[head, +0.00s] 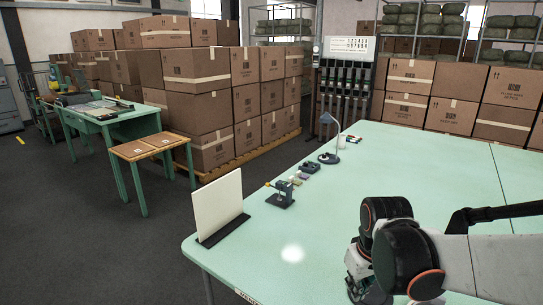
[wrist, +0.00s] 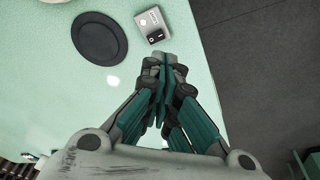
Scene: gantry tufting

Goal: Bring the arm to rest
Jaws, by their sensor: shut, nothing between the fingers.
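My gripper (wrist: 163,62) is shut and empty in the wrist view, its fingertips together above the pale green table. My arm comes in from the right in the head view, over the near right part of the table (head: 420,170). The gripper's fingertips are hidden in the head view. In the wrist view a black round disc (wrist: 99,38) and a small grey switch box (wrist: 152,25) with black buttons lie on the table just beyond the fingertips. I cannot tell how high the gripper is above the table.
A white upright panel (head: 217,203) stands at the table's left edge. A small clamp-like device (head: 280,194) and a lamp (head: 332,140) stand along that edge. Stacked cartons (head: 195,75) and a green side bench (head: 105,120) are beyond. The table's middle is clear.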

